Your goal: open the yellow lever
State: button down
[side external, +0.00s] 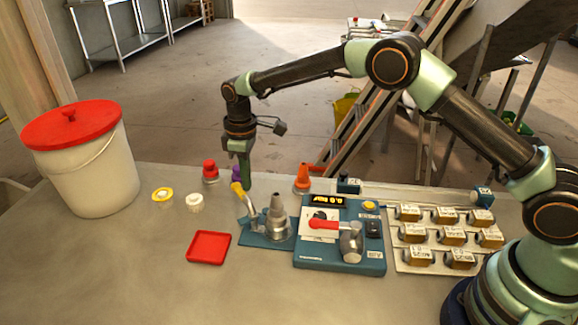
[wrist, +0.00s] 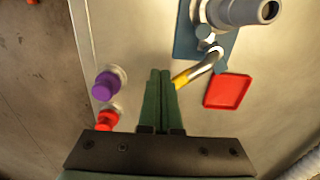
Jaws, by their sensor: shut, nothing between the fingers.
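The yellow lever (side external: 237,189) is the yellow-gripped end of a metal arm on a small press with a grey body (side external: 276,222) and blue base. It leans up and to the left from the press. In the wrist view the yellow grip (wrist: 181,80) shows just right of my fingers, its end partly hidden by them. My gripper (side external: 245,183) is shut and empty, pointing down right beside the lever grip. Its green fingers (wrist: 159,75) lie together in the wrist view. I cannot tell whether they touch the grip.
A purple-topped piece (wrist: 104,86) and a red-topped piece (side external: 210,171) stand behind my gripper. A red tray (side external: 208,247) lies in front. A white bucket (side external: 85,165) stands left.

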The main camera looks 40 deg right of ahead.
jog(key=shift+w+a, duration=0.15)
jog(key=shift+a, duration=0.55)
jog(key=shift+w+a, duration=0.15)
jog(key=shift+a, duration=0.55)
jog(key=shift+s+a, duration=0.15)
jog(key=shift+a, duration=0.55)
jog(key=shift+s+a, duration=0.1)
jog(key=shift+a, duration=0.55)
